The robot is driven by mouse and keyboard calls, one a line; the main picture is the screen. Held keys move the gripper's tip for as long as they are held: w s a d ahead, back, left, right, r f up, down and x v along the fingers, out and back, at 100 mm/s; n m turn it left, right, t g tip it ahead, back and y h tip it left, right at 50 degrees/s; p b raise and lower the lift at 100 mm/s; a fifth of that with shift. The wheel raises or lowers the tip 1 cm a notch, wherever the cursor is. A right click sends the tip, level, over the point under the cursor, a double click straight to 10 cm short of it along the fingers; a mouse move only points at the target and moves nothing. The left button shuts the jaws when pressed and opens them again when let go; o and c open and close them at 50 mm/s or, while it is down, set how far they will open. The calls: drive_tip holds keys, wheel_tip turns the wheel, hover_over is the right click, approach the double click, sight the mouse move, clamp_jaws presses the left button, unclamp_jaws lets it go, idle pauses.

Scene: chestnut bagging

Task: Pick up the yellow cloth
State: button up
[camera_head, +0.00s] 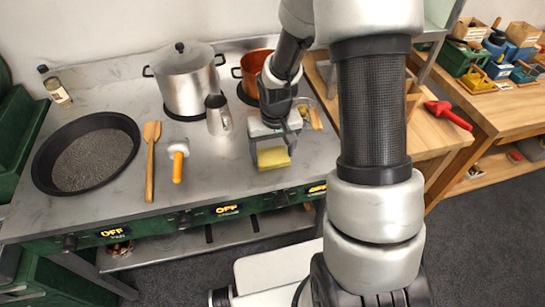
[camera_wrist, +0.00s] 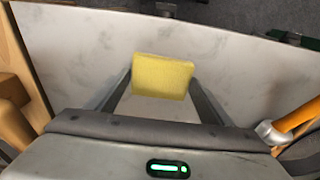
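The yellow cloth (camera_head: 273,157) is a small, flat block at the front of the grey counter, below my gripper (camera_head: 272,153). In the wrist view the cloth (camera_wrist: 162,77) lies between the two fingertips of my gripper (camera_wrist: 162,82) and spans nearly the whole gap. The fingers are wide apart, one on each side of the cloth. I cannot tell whether they press on its sides or whether the cloth is resting on the counter or slightly raised.
The counter (camera_head: 110,215) also holds a black pan (camera_head: 85,155), a wooden spatula (camera_head: 150,160), an orange-handled tool (camera_head: 177,165), a metal pitcher (camera_head: 218,115), a steel pot (camera_head: 187,80) and a copper pot (camera_head: 252,75). A wooden table (camera_head: 420,125) stands to the right.

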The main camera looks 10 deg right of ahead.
sight(273, 156)
drive_tip(key=c, duration=0.3)
drive_tip(key=shift+r, duration=0.15)
wheel_tip(273, 156, up, 10)
drive_tip(key=shift+f+p, duration=0.1)
drive_tip(key=shift+p, duration=0.4)
